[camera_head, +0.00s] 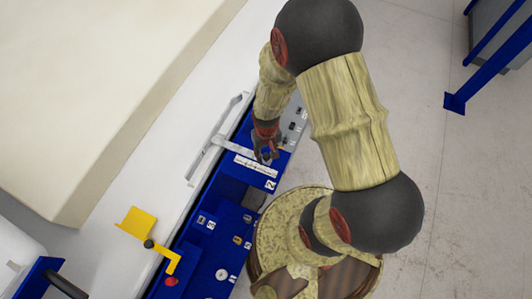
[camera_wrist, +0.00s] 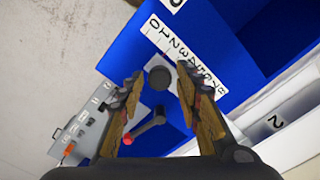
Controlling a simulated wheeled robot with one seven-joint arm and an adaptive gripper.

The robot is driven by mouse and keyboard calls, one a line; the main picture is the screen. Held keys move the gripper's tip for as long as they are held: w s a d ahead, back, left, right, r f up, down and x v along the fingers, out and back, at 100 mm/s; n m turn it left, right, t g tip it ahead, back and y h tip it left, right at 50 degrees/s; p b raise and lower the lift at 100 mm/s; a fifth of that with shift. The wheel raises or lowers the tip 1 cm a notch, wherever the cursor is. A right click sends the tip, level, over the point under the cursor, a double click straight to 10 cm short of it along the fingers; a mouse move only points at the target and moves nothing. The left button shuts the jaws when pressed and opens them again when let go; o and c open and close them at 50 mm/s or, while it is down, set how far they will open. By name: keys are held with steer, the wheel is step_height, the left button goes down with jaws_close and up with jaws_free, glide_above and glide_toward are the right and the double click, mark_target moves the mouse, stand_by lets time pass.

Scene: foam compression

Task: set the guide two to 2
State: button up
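Guide two appears as a white numbered scale (camera_wrist: 187,52) on a blue panel in the wrist view, with a dark round knob (camera_wrist: 159,77) beside it. A label "2" (camera_wrist: 275,122) shows on a white face to the right. In the head view the white scale (camera_head: 256,166) lies just below my gripper (camera_head: 266,152), with a "2" label (camera_head: 271,184) near its end. In the wrist view my gripper (camera_wrist: 158,74) is open, with one finger on each side of the knob. I see gaps between fingers and knob. I cannot tell the exact setting.
A red-and-dark lever (camera_wrist: 150,125) sits close below the knob between the fingers. A grey box with switches (camera_wrist: 85,127) is at left.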

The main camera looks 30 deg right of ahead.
steer(key=shift+o, duration=0.6)
steer(key=shift+r, duration=0.1)
steer(key=shift+w+r, duration=0.1)
steer(key=shift+r, duration=0.2)
step_height(320, 180, up, 11)
steer(key=shift+r, duration=0.1)
steer(key=s+a+r+t+b, duration=0.1)
steer(key=s+r+t+b, duration=0.1)
steer(key=r, duration=0.5)
steer(key=s+a+r+n+t+b, duration=0.1)
steer(key=s+a+r, duration=0.1)
steer(key=r, duration=0.6)
steer(key=s+a+r+t+b, duration=0.1)
steer(key=s+r+t+b, duration=0.1)
steer(key=r, duration=0.6)
steer(key=shift+s+a+r+n+t+b, duration=0.15)
steer(key=shift+s+a+n+t+b, duration=0.2)
steer(key=shift+s, duration=0.45)
